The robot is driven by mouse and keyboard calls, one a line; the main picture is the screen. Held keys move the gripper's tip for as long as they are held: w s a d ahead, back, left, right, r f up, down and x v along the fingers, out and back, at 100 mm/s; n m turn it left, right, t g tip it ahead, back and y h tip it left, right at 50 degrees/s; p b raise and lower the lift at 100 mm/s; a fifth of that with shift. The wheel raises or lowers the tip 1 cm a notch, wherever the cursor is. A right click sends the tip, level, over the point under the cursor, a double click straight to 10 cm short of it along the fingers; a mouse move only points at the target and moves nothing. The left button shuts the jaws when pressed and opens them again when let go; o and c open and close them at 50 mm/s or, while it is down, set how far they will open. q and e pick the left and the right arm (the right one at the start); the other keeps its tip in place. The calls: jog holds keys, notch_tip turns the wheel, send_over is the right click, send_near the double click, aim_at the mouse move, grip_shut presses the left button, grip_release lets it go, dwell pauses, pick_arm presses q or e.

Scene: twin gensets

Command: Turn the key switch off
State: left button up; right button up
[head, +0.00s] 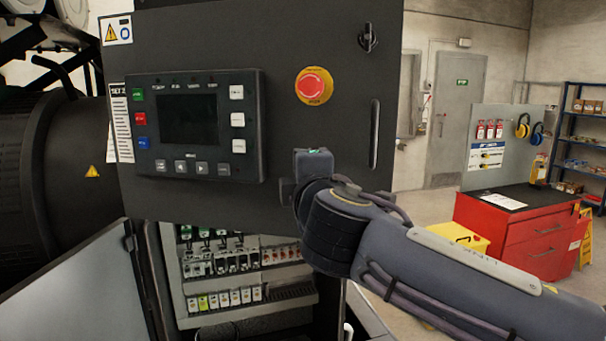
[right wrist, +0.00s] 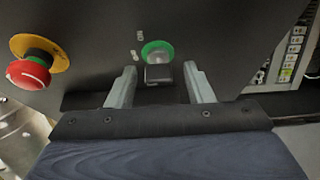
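The key switch (right wrist: 158,50) shows in the right wrist view as a green-ringed round switch with a dark block-like key or handle standing out from it. Small pale marks sit beside the ring on the dark panel. My right gripper (right wrist: 162,85) is open, with one finger on each side of the dark block and a visible gap on both sides. In the head view my right gripper (head: 313,165) is in front of the panel, below the red emergency stop, and hides the switch. My left gripper is not in view.
A red emergency stop on a yellow base (head: 314,86) sticks out above my right gripper; it is also in the right wrist view (right wrist: 30,72). A control screen (head: 190,120) is to the left, a door handle (head: 374,134) to the right. An open compartment with breakers (head: 240,262) lies below.

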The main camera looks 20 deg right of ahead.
jog(key=s+b, duration=0.2)
jog(key=s, duration=0.5)
jog(key=shift+s+a, duration=0.4)
